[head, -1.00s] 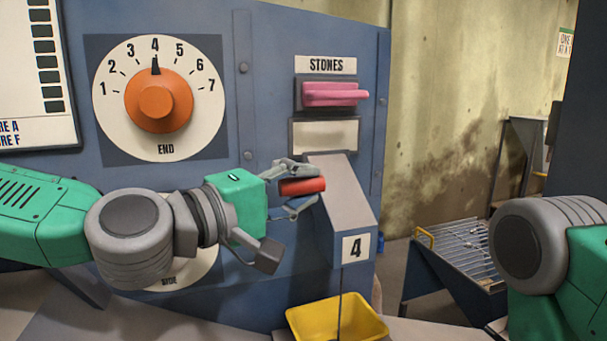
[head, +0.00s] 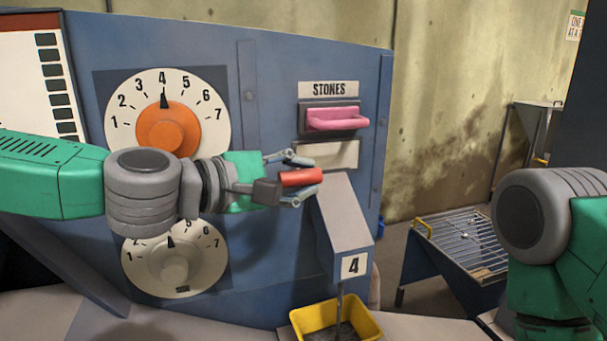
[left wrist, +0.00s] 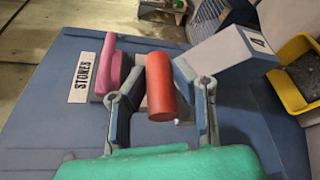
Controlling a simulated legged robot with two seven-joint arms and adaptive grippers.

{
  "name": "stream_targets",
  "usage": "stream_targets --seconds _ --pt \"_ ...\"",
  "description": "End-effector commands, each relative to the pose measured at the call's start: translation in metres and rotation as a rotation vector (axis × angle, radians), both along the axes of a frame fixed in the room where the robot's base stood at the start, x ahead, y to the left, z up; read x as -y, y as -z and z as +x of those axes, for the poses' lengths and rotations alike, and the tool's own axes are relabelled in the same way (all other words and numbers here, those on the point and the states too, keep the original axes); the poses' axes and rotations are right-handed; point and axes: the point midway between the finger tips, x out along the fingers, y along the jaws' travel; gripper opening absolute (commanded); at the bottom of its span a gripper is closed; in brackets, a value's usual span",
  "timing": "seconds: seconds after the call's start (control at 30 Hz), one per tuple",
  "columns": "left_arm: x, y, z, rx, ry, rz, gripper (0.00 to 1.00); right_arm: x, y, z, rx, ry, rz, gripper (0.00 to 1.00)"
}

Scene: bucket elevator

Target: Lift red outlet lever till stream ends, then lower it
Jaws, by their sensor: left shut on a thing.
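The red outlet lever (head: 300,177) sits at the upper left of the grey chute marked 4 (head: 346,222). My left gripper (head: 296,176) is shut on the lever's red grip. In the left wrist view the red grip (left wrist: 162,88) lies between the two fingers. A thin dark stream (head: 339,300) shows below the chute mouth, over the yellow bucket (head: 375,326). Dark material lies in the bucket. Of my right arm only the wrist part shows at the right edge; its gripper is out of view.
The blue panel holds a pink STONES handle (head: 337,119), an orange dial (head: 168,128) pointing at 4, and a lower grey dial (head: 172,267). A wire rack table (head: 462,243) stands at the right. Part of a sign shows at the upper right edge.

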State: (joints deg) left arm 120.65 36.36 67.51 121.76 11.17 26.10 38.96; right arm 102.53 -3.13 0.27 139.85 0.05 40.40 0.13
Motion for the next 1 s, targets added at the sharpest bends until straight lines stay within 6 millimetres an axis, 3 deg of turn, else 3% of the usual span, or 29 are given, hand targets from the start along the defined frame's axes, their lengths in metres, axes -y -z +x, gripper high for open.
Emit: stream_targets --seconds 0.37,0.4,0.43,0.47,0.8,1.0 --pt "-0.002 0.001 0.003 -0.009 -0.009 -0.003 0.00 0.000 0.000 0.000 0.000 0.000 0.000 0.00" --pt "-0.002 0.002 0.003 -0.009 -0.009 -0.003 0.29 0.000 0.000 0.000 0.000 0.000 0.000 0.00" --pt "-0.002 0.002 0.003 -0.009 -0.008 -0.002 0.39 0.000 0.000 0.000 0.000 0.000 0.000 0.00" --pt "-0.002 0.002 0.003 -0.009 -0.008 -0.002 0.42 0.000 0.000 0.000 0.000 0.000 0.000 0.00" --pt "-0.003 -0.001 -0.002 -0.006 -0.002 -0.002 0.42 0.000 -0.001 -0.003 0.002 0.000 0.000 0.00" --pt "-0.025 -0.006 -0.017 -0.005 -0.004 -0.004 0.42 0.000 -0.001 -0.003 0.002 0.000 0.000 0.00"
